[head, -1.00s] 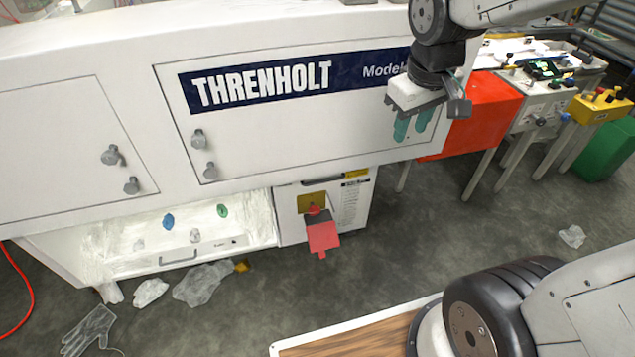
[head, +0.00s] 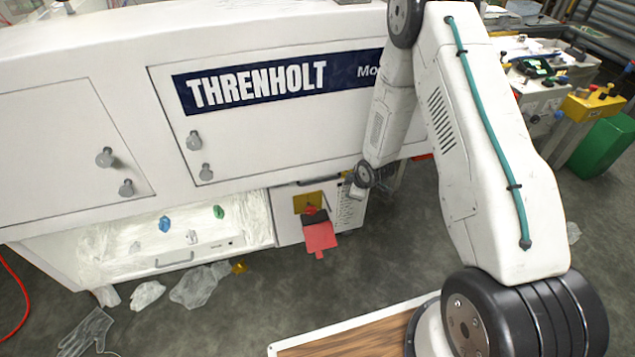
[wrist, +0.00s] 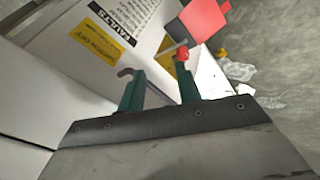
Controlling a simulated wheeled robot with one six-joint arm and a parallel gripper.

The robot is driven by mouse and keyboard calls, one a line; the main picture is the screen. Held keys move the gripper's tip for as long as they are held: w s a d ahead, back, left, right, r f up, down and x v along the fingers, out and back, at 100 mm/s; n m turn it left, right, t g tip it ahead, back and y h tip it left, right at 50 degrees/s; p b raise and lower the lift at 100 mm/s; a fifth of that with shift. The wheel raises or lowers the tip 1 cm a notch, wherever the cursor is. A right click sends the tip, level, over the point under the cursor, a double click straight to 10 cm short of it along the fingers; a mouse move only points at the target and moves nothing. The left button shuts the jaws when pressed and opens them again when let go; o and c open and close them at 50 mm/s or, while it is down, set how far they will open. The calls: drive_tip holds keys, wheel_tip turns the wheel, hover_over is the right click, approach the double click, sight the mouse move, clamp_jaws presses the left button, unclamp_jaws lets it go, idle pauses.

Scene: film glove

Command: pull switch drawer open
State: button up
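The switch drawer (head: 289,231) is the white front at the machine's lower middle, with a yellow plate (head: 303,201), a red switch and a hanging red piece (head: 320,237). It looks shut. Its dark handle (head: 318,181) runs along the top edge, partly hidden by my arm. My gripper (wrist: 160,68) is at the drawer's upper right, close to the front. Its two green fingers stand apart with nothing clearly between them. In the wrist view, a dark curved piece, perhaps the handle's end, shows by the left fingertip. A red knob (wrist: 183,52) shows by the right fingertip; contact is unclear.
An open-fronted bay with a lower handle (head: 174,258) is left of the drawer. Crumpled film (head: 200,287) and a glove (head: 88,332) lie on the floor. My wooden-topped base is in front. Floor between base and drawer is clear.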

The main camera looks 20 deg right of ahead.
drive_tip(key=w+a+f+n+t+y, duration=0.1)
drive_tip(key=a+f+n+t+y, duration=0.3)
drive_tip(key=f, duration=0.6)
drive_tip(key=n+t+y, duration=0.1)
drive_tip(key=n+t, duration=0.4)
approach(317, 182)
drive_tip(key=w+f, duration=0.1)
drive_tip(key=w, duration=0.2)
drive_tip(key=x, duration=0.7)
drive_tip(key=shift+w+a, duration=0.15)
drive_tip(key=shift+a, duration=0.25)
clamp_jaws()
